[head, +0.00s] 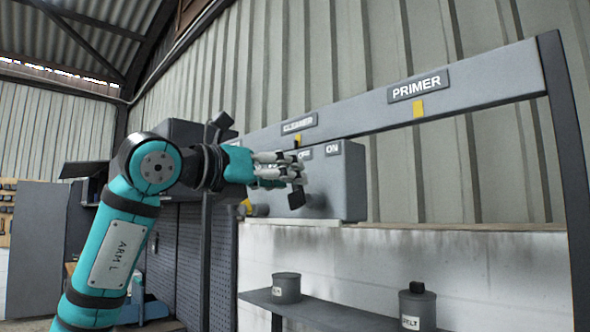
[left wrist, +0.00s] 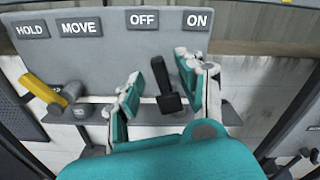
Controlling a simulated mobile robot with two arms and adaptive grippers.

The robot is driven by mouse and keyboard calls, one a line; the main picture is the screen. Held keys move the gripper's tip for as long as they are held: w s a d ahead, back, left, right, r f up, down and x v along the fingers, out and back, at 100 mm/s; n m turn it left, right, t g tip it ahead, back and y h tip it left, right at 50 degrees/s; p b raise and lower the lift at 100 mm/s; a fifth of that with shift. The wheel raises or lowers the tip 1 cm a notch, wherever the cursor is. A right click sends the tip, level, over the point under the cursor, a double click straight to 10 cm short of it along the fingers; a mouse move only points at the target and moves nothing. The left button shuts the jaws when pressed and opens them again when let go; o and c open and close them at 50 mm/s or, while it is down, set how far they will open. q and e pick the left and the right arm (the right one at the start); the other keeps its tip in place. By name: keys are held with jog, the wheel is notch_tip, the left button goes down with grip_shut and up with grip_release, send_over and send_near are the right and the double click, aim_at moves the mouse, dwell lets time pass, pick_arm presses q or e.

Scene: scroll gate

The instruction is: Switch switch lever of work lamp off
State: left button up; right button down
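The grey control box (head: 345,180) hangs on the wall side, with OFF and ON labels; in the left wrist view the OFF label (left wrist: 143,19) and ON label (left wrist: 198,20) are above the lever. The dark switch lever (left wrist: 165,85) sticks out of the box below and between these labels, its square knob towards the camera. Its knob (head: 297,199) also shows in the head view below the fingertips. My left gripper (left wrist: 160,82) is open, with one finger on each side of the lever; the right finger is nearer. I cannot tell whether it touches. My right gripper is out of view.
A second lever with a yellow handle (left wrist: 42,88) sits left on the box, below the HOLD and MOVE labels. A grey beam (head: 470,88) with a PRIMER sign runs above. A shelf (head: 340,315) with canisters is below.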

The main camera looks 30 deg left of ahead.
pick_arm(q)
jog(key=shift+p+x, duration=0.3)
jog(key=shift+x, duration=1.2)
grip_shut()
